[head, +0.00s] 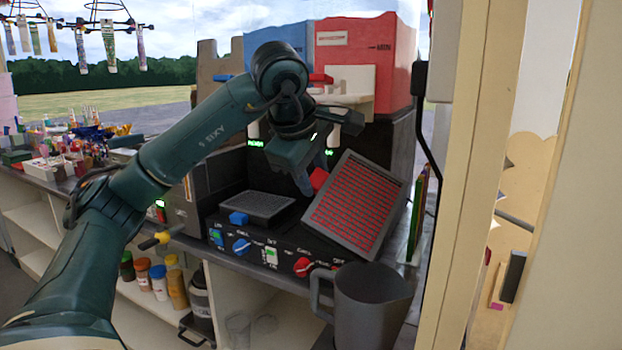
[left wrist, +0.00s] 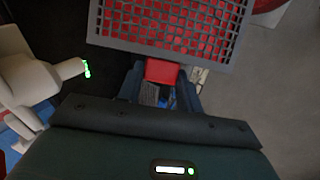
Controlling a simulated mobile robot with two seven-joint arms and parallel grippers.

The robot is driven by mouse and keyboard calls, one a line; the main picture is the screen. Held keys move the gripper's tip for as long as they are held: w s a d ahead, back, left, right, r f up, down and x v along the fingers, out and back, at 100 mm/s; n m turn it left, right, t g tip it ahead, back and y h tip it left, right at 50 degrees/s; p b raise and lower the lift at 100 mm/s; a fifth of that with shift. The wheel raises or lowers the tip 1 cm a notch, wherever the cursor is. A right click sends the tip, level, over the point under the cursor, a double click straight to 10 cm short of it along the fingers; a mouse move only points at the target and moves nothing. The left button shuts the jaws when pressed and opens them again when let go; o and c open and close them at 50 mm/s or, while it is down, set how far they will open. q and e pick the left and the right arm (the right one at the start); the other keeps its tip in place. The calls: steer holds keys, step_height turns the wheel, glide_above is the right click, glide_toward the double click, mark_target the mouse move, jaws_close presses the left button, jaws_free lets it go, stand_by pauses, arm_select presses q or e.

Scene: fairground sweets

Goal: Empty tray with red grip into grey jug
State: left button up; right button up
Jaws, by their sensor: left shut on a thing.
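The tray with the red grip (head: 356,206) is a grey grid tray with red showing through its slots. It is tilted up off the slush machine, its face toward me. My left gripper (head: 311,184) is shut on its red grip (head: 318,179). In the left wrist view the tray (left wrist: 172,47) spans the top and the red grip (left wrist: 161,72) sits between the fingers (left wrist: 160,88). The grey jug (head: 371,303) stands upright with its handle to the left, in front of the machine, below and right of the tray. Its inside is hidden. My right gripper is not in view.
A second tray with a blue grip (head: 257,204) lies flat in the machine's left bay. Blue (head: 278,43) and red (head: 365,58) tanks stand above. A knob panel (head: 270,250) fronts the machine. A cream post (head: 487,150) rises close on the right.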

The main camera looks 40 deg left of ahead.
arm_select(q)
steer(key=shift+s+d+r+m+t+y, duration=0.15)
steer(key=shift+s+d+r+t+y, duration=0.3)
steer(key=shift+d+r, duration=0.15)
steer(key=shift+s+d+r+m+t+y, duration=0.15)
steer(key=shift+s+d+r+t+y, duration=0.25)
steer(key=shift+r, duration=0.25)
steer(key=shift+d, duration=0.1)
stand_by(1.7)
